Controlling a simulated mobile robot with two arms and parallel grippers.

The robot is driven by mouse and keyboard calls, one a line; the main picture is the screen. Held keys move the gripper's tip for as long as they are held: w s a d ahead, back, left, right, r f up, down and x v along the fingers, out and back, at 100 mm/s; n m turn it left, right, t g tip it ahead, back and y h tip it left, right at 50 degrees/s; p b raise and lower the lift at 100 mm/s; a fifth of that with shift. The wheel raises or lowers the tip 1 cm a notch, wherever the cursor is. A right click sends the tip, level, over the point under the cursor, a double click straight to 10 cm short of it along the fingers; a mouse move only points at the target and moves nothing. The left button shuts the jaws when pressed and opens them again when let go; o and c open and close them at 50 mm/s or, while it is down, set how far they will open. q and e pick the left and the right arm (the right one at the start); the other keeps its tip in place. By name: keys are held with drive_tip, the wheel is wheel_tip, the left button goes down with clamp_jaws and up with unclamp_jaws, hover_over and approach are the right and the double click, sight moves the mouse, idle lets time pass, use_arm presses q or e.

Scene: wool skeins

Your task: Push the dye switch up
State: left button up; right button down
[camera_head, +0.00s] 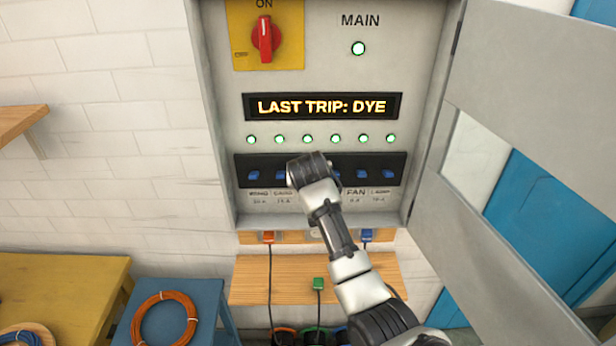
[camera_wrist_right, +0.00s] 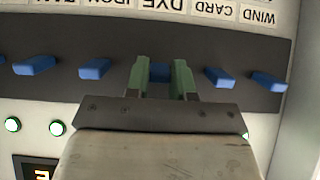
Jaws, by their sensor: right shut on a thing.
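The dye switch (camera_wrist_right: 160,72) is a blue lever in a dark strip, under the upside-down DYE label (camera_wrist_right: 165,4) in the right wrist view. My right gripper (camera_wrist_right: 159,80) has its green-padded fingers on either side of this lever and is shut on it. In the head view my right gripper (camera_head: 308,168) covers the dye switch, so whether the lever is up or down cannot be told. The display (camera_head: 321,107) reads LAST TRIP: DYE. My left gripper is not in view.
Other blue switches (camera_head: 362,174) sit close on both sides, with lit green lamps (camera_head: 335,139) above. A red rotary knob (camera_head: 265,39) is at the top left. The open cabinet door (camera_head: 500,190) stands at the right. A wooden shelf (camera_head: 250,285) is below.

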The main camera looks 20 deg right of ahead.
drive_tip(key=shift+r, duration=0.1)
drive_tip(key=c, duration=1)
unclamp_jaws()
drive_tip(key=shift+o, duration=0.2)
drive_tip(key=shift+s, duration=0.1)
drive_tip(key=b+v, duration=0.3)
drive_tip(key=v, duration=0.7)
drive_tip(key=shift+s+r+b, duration=0.2)
drive_tip(key=shift+b, duration=0.1)
